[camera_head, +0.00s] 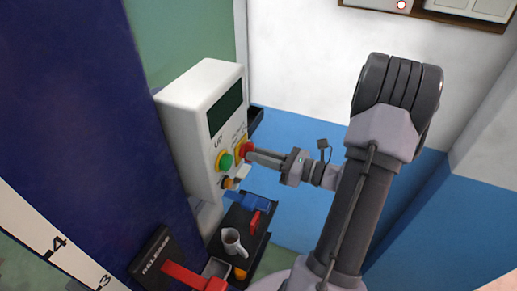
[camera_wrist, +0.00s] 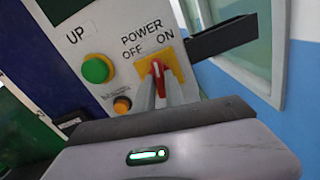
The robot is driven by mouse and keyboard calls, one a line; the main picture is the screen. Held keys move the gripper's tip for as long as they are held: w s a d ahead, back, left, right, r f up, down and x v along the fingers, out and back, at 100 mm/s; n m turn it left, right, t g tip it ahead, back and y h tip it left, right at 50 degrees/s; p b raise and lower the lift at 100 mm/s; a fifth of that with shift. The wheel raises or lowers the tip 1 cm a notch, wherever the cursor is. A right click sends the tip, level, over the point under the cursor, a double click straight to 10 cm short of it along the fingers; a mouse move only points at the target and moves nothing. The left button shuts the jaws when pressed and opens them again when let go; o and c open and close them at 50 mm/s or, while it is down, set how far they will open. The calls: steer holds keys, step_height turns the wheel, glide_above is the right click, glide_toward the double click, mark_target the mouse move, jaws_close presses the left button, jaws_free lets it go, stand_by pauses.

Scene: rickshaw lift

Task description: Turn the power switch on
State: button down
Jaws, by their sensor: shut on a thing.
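The power switch is a red knob (camera_wrist: 157,68) on a yellow plate below the words POWER, OFF and ON. It sits on the front of a white control box (camera_head: 182,110), and its red edge also shows in the head view (camera_head: 247,147). My gripper (camera_wrist: 160,92) has its fingers closed around the knob; in the head view it reaches the box from the right (camera_head: 253,154). The white mark on the knob points roughly up in the wrist view, between OFF and ON. The fingers hide the knob's lower part.
A green UP button (camera_wrist: 98,69) sits left of the switch, with a small orange button (camera_wrist: 122,104) below. Under the box, a dark tray (camera_head: 228,221) holds a mug (camera_head: 233,243) and a blue object (camera_head: 249,202). A red lever (camera_head: 193,277) is at the lower left.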

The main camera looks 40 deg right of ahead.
steer(key=m+p, duration=0.3)
steer(key=m, duration=0.2)
steer(key=shift+m+p, duration=0.3)
steer(key=shift+p, duration=0.1)
steer(key=shift+f, duration=0.1)
stand_by(0.3)
steer(key=c, duration=1.4)
jaws_free()
steer(key=b+v, duration=0.1)
steer(key=v, duration=1.6)
steer(key=shift+s, duration=0.25)
